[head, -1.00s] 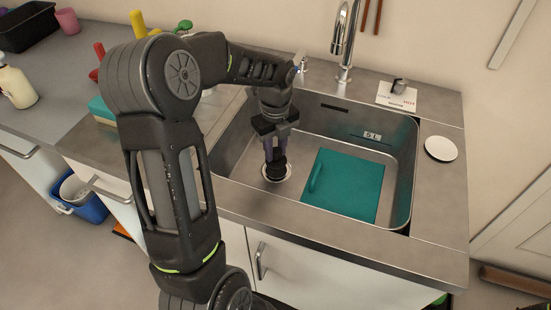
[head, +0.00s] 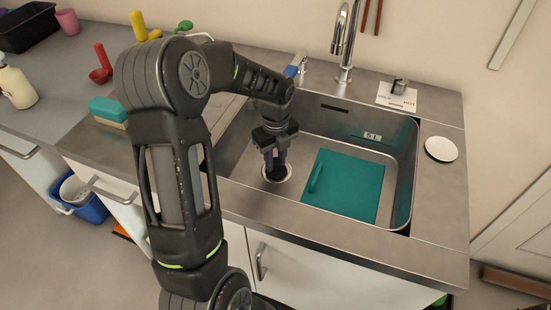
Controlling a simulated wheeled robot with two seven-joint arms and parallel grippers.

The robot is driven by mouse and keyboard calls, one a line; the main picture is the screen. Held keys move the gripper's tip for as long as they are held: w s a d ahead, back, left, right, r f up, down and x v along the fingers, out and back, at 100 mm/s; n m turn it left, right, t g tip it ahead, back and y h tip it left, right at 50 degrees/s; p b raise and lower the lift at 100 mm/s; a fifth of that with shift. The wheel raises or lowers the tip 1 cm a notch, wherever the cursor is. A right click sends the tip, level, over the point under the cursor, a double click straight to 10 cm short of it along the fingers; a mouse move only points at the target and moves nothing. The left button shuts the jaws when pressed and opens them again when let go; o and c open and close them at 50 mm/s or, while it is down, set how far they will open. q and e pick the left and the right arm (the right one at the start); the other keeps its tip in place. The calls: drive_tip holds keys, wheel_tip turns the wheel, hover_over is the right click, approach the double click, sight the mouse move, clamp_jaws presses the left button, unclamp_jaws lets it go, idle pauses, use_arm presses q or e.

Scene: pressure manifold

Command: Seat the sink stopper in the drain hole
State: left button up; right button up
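The steel sink basin (head: 398,160) has a pale ringed drain hole (head: 289,174) in the left part of its floor. My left gripper (head: 275,167) points straight down into the basin, over the drain. Its fingers are around the upper part of the dark sink stopper (head: 276,177), which looks upright and inside the drain ring. The fingers hide much of the stopper, and I cannot tell whether it is fully down in the hole. My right gripper is not in view.
A teal board (head: 348,187) with a handle lies in the basin, right of the drain. The faucet (head: 344,45) rises behind the basin. A white disc (head: 441,148) lies on the right counter. A teal sponge (head: 108,110) and a red scoop (head: 101,74) are at left.

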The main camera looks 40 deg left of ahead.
sight(276, 159)
use_arm(q)
drive_tip(key=o, duration=0.5)
drive_tip(key=shift+c, duration=0.2)
wheel_tip(276, 159, up, 12)
drive_tip(key=shift+r+p, duration=0.2)
drive_tip(key=shift+p, duration=0.1)
idle(0.8)
